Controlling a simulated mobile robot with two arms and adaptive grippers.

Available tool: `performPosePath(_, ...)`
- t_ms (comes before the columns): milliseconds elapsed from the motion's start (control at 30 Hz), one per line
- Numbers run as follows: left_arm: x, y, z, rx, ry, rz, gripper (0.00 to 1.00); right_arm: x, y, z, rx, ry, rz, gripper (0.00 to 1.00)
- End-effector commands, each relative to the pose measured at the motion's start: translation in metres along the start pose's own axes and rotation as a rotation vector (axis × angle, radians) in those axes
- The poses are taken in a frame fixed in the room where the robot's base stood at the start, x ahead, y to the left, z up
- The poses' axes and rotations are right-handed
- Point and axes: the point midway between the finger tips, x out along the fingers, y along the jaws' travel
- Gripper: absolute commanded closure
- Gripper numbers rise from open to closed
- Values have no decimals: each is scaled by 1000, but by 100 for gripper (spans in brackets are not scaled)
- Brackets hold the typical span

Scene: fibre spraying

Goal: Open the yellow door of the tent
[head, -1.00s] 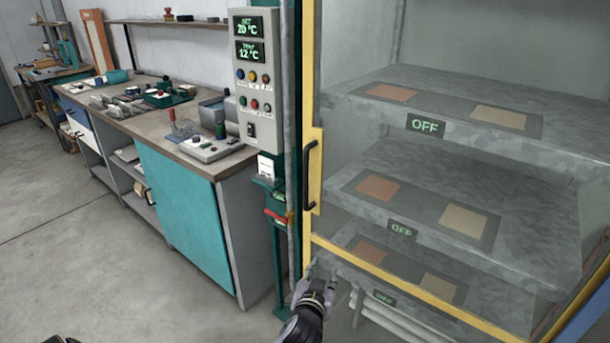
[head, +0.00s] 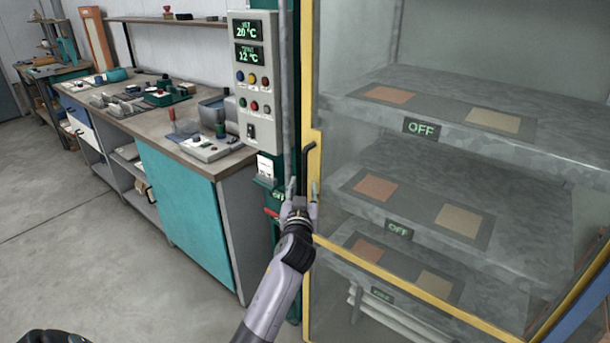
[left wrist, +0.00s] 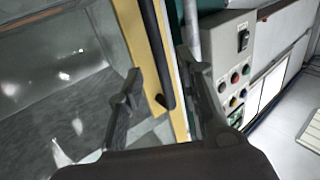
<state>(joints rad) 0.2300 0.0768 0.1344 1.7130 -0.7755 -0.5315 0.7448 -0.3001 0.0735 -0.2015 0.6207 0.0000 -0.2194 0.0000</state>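The tent's yellow door (head: 314,90) has a yellow frame around a clear pane and appears closed. Its black bar handle (head: 306,163) is upright on the left side of the frame. My left gripper (head: 303,190) is open at the handle's lower part, one finger on each side. In the left wrist view, the black handle (left wrist: 154,45) on the yellow frame (left wrist: 131,30) lies between the spread fingers of my left gripper (left wrist: 165,88). Contact with the handle cannot be told.
A grey control panel (head: 246,130) with displays and buttons stands just left of the door on a green post. A workbench (head: 190,215) with a teal door is further left. Grey shelves (head: 450,90) show behind the pane.

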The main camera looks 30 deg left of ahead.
Motion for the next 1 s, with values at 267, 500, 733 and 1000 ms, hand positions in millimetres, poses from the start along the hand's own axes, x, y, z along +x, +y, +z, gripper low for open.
performPosePath(267, 43, 0, -1, 2, 1, 0, 67, -5, 0, -1, 0, 1, -1, 60)
performPosePath(500, 56, 0, 0, 0, 0, 1, 67, -6, 4, 0, -2, -1, 5, 60)
performPosePath(733, 57, 0, 0, 0, 1, 1, 67, -6, 7, 1, -2, -2, 9, 60)
performPosePath(1000, 57, 0, 0, 0, 0, 1, 82, -6, 8, 1, -1, -3, 9, 60)
